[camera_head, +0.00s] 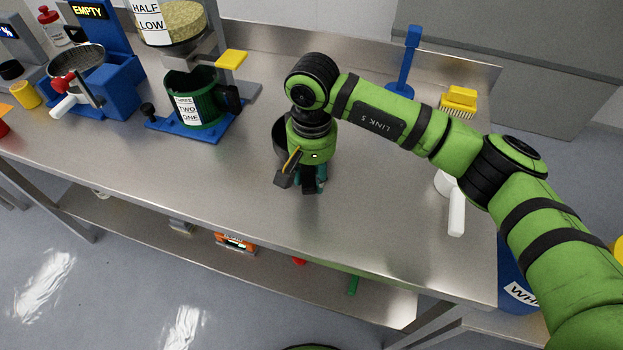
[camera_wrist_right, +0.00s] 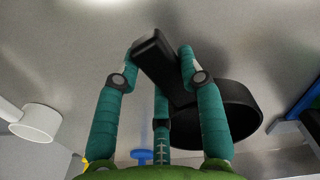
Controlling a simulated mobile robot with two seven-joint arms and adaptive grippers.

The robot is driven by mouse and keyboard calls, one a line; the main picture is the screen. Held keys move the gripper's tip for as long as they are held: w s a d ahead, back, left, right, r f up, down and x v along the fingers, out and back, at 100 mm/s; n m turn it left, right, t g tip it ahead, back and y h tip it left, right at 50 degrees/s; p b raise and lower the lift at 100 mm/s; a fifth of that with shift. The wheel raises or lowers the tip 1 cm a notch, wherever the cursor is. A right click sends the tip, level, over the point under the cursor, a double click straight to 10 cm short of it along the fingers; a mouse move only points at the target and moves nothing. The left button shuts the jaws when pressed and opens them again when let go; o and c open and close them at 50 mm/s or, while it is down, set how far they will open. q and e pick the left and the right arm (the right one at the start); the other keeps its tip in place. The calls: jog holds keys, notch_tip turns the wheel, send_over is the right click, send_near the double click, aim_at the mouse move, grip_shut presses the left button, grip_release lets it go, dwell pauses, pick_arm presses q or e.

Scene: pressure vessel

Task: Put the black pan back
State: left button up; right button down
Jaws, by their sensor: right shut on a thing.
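The black pan shows in the right wrist view, with its round body (camera_wrist_right: 238,108) at the right and its handle (camera_wrist_right: 155,50) between my fingers. My right gripper (camera_wrist_right: 160,58) is shut on this handle. In the head view the right gripper (camera_head: 311,182) is over the middle of the steel table (camera_head: 220,205). There the pan (camera_head: 279,140) is mostly hidden behind my wrist, and its handle (camera_head: 285,178) sticks out toward the front. I cannot tell whether the pan touches the table. My left gripper is not in view.
A white pan (camera_head: 455,208) lies at the right. A blue stand (camera_head: 405,75) and a yellow brush (camera_head: 458,101) are at the back right. A green jug (camera_head: 185,85) on a blue base is left of the gripper. The front middle of the table is clear.

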notch_tip(320, 180, down, 3)
jog(key=shift+f+p, duration=0.1)
jog(key=shift+p, duration=0.8)
jog(key=shift+f, duration=0.4)
jog(key=shift+f, duration=0.1)
jog(key=c, duration=0.8)
grip_release()
jog(key=shift+o, duration=0.2)
